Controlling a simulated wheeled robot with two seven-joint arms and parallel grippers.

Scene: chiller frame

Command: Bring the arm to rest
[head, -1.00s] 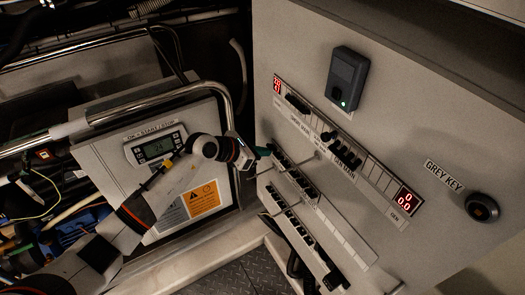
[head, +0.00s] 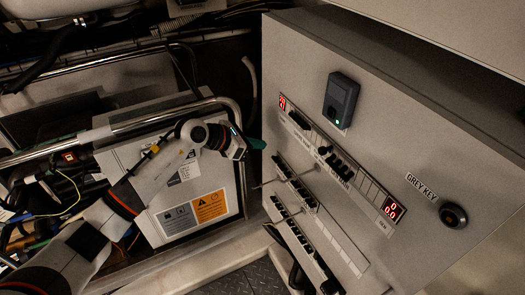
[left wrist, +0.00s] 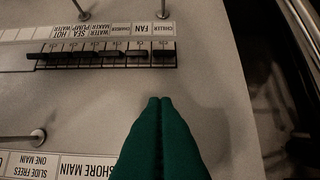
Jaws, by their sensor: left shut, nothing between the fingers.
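My left arm reaches in from the lower left in the head view. Its left gripper (head: 257,144) is at the left edge of the grey switch panel (head: 400,130), with its green fingertips pointing right. In the left wrist view the green fingers (left wrist: 160,101) are pressed together with nothing between them. They are over bare panel, below the breaker row marked CHILLER and FAN (left wrist: 110,55). I cannot tell whether the fingertips touch the panel. My right gripper is not in view.
Behind my arm are a light chiller box (head: 170,215), a metal rail (head: 130,122) and loose cables.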

